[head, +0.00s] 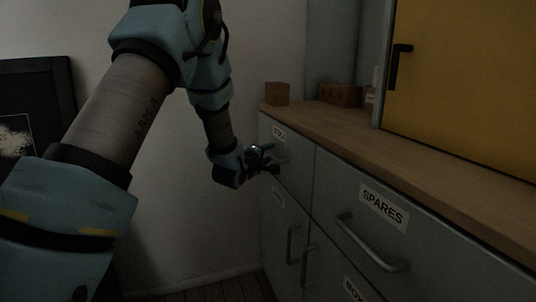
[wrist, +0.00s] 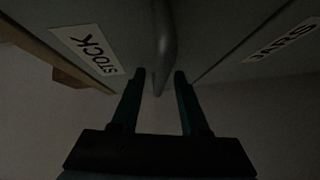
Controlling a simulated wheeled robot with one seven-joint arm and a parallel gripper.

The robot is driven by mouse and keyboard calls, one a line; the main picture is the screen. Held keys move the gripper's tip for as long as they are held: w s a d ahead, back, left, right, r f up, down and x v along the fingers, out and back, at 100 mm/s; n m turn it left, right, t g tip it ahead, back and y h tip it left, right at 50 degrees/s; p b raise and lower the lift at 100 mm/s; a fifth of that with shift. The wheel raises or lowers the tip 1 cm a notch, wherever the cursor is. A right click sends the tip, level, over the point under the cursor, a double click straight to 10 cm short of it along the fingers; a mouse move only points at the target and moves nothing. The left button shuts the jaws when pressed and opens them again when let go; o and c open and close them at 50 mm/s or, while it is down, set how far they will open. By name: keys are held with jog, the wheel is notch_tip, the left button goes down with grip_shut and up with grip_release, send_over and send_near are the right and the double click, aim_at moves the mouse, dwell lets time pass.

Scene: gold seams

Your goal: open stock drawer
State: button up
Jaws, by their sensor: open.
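The stock drawer (head: 292,160) is the grey upper drawer at the far left end of the cabinet in the head view. Its front looks flush with the cabinet. Its label, partly readable, also shows in the wrist view, where the drawer front (wrist: 120,30) fills the upper part. The drawer's handle (wrist: 164,40) is a rounded grey bar there. My gripper (head: 272,160) is at the drawer front. In the wrist view my gripper (wrist: 158,82) is open, with the handle's end between or just beyond its fingertips; I cannot tell whether they touch.
The SPARES drawer (head: 400,225) with its bar handle (head: 370,243) is to the right. Lower doors have upright handles (head: 292,243). The wooden counter (head: 420,145) holds small brown boxes (head: 340,95). A yellow door panel (head: 465,75) stands above it. A white wall is behind my arm.

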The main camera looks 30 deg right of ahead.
grip_shut()
dwell(0.4)
dwell(1.1)
